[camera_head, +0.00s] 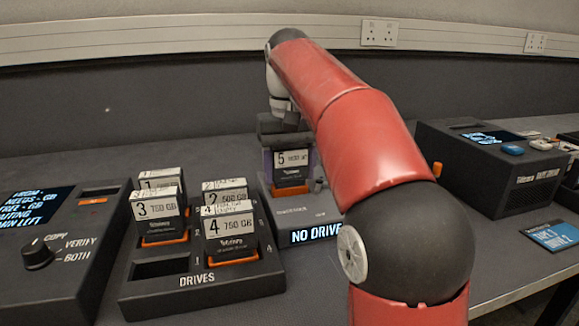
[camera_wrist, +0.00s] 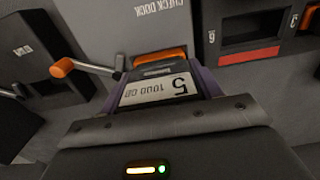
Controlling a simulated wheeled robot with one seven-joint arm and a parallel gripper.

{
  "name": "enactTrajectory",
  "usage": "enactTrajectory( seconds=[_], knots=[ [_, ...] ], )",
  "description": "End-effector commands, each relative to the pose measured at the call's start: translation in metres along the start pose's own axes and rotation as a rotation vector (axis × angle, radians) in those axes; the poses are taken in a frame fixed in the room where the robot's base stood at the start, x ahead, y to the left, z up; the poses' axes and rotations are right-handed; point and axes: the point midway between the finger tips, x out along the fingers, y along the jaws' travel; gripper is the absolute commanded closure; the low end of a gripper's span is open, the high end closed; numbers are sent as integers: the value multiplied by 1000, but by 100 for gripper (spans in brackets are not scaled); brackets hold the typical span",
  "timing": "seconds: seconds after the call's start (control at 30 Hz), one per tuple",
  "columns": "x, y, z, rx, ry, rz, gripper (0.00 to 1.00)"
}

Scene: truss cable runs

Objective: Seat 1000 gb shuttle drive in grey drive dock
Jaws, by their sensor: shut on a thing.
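The 1000 GB shuttle drive (camera_head: 291,161), a dark block with a white label marked 5 and an orange lower edge, is held upright in my gripper (camera_head: 288,150). In the wrist view the drive (camera_wrist: 158,91) shows its label between the two purple-sided fingers (camera_wrist: 160,90). The grey drive dock (camera_head: 275,203) is directly below and around the drive's lower end; its display reads "NO DRIVE". In the wrist view the dock (camera_wrist: 150,22) bears the words "CHECK DOCK". The slot is hidden, so I cannot tell how far the drive is in.
A rack marked DRIVES (camera_head: 200,285) holds several numbered drives left of the dock, with an empty front slot. A lever with an orange knob (camera_wrist: 61,67) stands beside the dock. A console with a knob (camera_head: 37,253) is far left; a dark box (camera_head: 500,170) is right.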

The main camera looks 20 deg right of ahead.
Motion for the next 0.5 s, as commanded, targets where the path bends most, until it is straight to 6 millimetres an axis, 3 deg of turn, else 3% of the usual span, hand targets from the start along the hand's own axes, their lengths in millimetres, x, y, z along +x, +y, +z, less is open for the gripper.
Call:
enactTrajectory(
  seconds=[0.5],
  knots=[
    [9,0,0,0,2,0,69]
  ],
)
